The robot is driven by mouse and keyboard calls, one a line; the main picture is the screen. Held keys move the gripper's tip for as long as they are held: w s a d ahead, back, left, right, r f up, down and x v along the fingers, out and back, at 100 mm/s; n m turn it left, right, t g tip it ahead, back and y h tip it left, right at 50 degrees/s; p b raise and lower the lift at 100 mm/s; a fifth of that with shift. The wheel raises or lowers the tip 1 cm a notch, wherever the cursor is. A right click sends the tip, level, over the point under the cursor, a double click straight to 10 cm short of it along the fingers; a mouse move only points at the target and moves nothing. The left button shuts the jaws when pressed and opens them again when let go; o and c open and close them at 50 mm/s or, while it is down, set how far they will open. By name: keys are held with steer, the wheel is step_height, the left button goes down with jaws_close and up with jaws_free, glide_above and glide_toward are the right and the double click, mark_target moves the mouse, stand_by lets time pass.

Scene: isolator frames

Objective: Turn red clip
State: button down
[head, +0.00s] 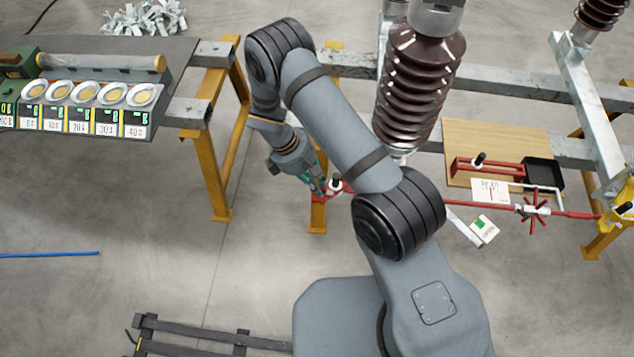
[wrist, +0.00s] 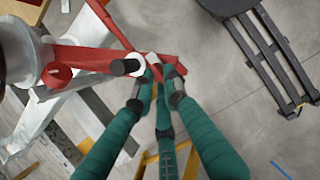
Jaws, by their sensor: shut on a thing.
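The red clip (wrist: 90,58) shows in the wrist view as red bars with a white collar and black knob (wrist: 122,67) near their tip. In the head view the red clip (head: 347,191) is partly hidden behind my arm, in front of the brown insulator. My gripper (wrist: 160,76) has teal fingers that reach the clip's end beside the white collar and are shut on it. In the head view my gripper (head: 319,185) is at the clip's left end. The exact contact between the fingertips is hard to make out.
A brown ribbed insulator (head: 415,85) stands behind my arm. A wooden board (head: 490,140) with a red part and black tray (head: 543,173) lies to the right. A yellow-legged frame (head: 203,165) and labelled bins (head: 87,95) stand left. A black rack (head: 190,335) lies on the floor.

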steer(key=n+b, duration=0.1)
steer(key=b, duration=0.1)
steer(key=n+t+b, duration=0.1)
steer(key=n, duration=0.1)
steer(key=n+t+b, duration=0.1)
steer(key=n+b, duration=0.1)
steer(key=shift+s+f+b, duration=0.2)
steer(key=shift+s+b, duration=0.1)
steer(key=shift+b, duration=0.05)
steer(key=n+b, duration=0.1)
steer(key=n+t+b, duration=0.1)
steer(key=shift+s+r+n+y+b, duration=0.1)
steer(key=shift+s+n+y+b, duration=0.1)
steer(key=shift+n+y+b, duration=0.15)
steer(key=shift+r+n+b, duration=0.1)
steer(key=shift+n+b, duration=0.35)
steer(key=shift+r, duration=0.1)
steer(key=c, duration=2)
jaws_free()
steer(key=shift+c, duration=0.2)
